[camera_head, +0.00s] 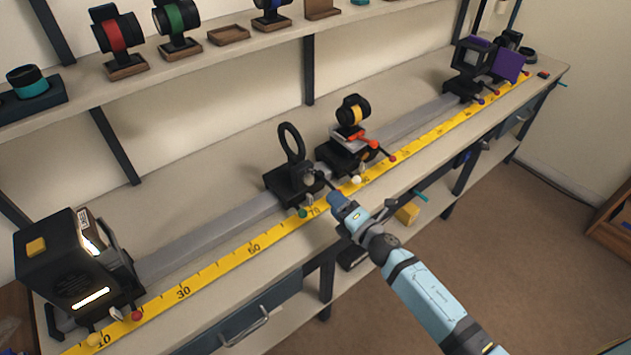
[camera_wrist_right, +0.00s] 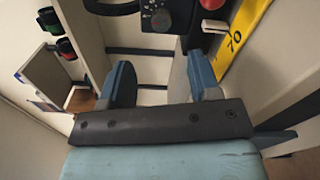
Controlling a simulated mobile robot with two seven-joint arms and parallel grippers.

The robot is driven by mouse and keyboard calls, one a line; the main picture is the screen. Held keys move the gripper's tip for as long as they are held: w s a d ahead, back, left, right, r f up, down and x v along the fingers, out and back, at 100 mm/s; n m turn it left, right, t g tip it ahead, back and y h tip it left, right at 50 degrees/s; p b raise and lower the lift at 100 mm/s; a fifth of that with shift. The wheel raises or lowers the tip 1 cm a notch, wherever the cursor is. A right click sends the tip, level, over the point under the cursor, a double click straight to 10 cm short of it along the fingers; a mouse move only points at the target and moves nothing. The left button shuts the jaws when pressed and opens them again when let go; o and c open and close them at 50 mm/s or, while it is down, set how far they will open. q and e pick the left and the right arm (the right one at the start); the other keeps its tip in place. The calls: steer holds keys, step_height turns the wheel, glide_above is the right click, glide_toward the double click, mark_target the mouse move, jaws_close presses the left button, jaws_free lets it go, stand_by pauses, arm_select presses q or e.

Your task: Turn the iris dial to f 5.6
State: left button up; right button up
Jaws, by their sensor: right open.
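The iris mount (camera_head: 292,186) is a black block with an upright dark ring (camera_head: 291,141), standing on the grey rail near the 70 mark. Its round grey iris dial (camera_head: 307,178) is on the side facing my right arm. In the right wrist view the dial (camera_wrist_right: 161,20) shows at the top centre, with small pale marks around it; I cannot read its setting. My right gripper (camera_wrist_right: 158,75) is open, with its two blue fingers apart and nothing between them. In the head view the right gripper (camera_head: 333,190) is just in front of the mount. My left gripper is out of view.
A carriage with a yellow-banded lens (camera_head: 354,111) stands right of the iris mount. A black lamp housing (camera_head: 72,262) is at the left end, and a purple panel (camera_head: 508,66) at the far right. A yellow scale (camera_head: 230,268) runs along the bench's front; a shelf holds banded lenses.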

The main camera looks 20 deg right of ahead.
mark_target(311, 181)
steer(key=x, duration=0.9)
steer(key=shift+w+f, duration=0.1)
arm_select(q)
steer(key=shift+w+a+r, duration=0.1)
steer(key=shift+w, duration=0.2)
arm_select(e)
steer(key=shift+w+a, duration=0.15)
steer(key=shift+w, duration=0.15)
steer(key=shift+c, duration=0.5)
steer(key=c, duration=0.8)
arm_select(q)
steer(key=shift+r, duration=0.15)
